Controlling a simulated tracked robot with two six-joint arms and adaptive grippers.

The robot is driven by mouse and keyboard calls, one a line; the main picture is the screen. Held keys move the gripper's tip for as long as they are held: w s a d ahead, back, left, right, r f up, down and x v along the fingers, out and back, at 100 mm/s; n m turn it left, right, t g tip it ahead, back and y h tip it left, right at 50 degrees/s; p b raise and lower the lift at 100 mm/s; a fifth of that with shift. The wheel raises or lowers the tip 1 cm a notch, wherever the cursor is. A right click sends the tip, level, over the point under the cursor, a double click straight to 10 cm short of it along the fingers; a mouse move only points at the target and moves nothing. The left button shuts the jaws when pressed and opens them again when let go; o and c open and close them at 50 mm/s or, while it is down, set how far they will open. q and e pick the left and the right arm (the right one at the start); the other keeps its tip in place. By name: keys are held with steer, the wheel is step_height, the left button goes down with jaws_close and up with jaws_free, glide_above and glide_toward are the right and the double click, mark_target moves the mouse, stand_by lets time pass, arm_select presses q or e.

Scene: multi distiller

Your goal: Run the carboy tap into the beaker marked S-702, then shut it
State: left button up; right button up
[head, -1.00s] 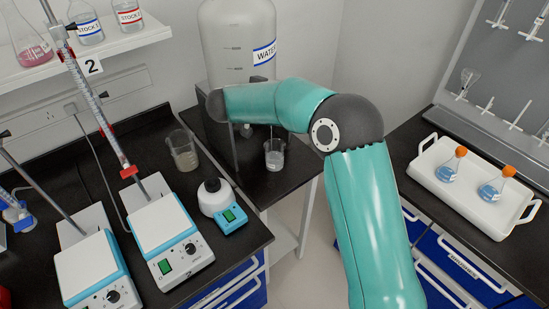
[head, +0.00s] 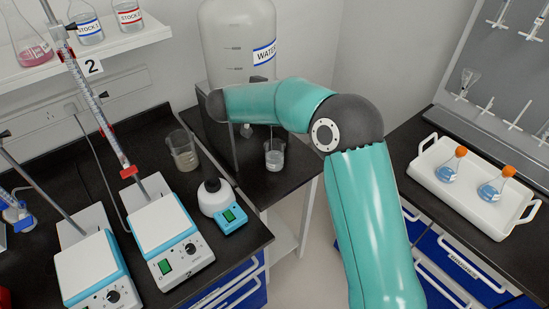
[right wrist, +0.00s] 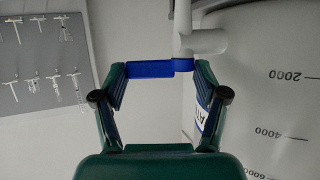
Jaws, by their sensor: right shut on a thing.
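The carboy (head: 237,50), labelled WATER, stands at the back on a black stand; its graduated wall also shows in the right wrist view (right wrist: 285,90). A small beaker (head: 274,154) with some clear content stands below the tap area; its marking is not readable. A thin vertical line shows just above it; I cannot tell whether it is flowing water. In the right wrist view, the white tap (right wrist: 200,40) has a blue lever (right wrist: 150,69). My right gripper (right wrist: 155,72) is shut on that lever. My right arm hides the tap and gripper in the head view. My left gripper is not in view.
Another beaker (head: 182,149) stands on the left bench beside a white-and-blue device (head: 218,204) and two hotplates (head: 165,220). A white tray (head: 470,205) with two orange-capped flasks is on the right bench. A shelf (head: 90,60) holds stock bottles.

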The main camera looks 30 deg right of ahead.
steer(key=shift+d+r, duration=0.2)
steer(key=n+t+y, duration=0.2)
steer(key=n+t, duration=0.1)
steer(key=shift+d+b, duration=0.35)
steer(key=shift+n+t, duration=0.3)
steer(key=shift+d+n+t+y+b, duration=0.2)
steer(key=shift+d+n+t+y, duration=0.05)
steer(key=shift+n+t+y, duration=0.25)
steer(key=shift+d+n+t+y+b, duration=0.2)
steer(key=shift+n+t+y, duration=0.2)
steer(key=shift+n+y, duration=0.2)
steer(key=shift+w+n+t+y, duration=0.1)
steer(key=shift+n+t+y, duration=0.2)
steer(key=shift+n+y, duration=0.2)
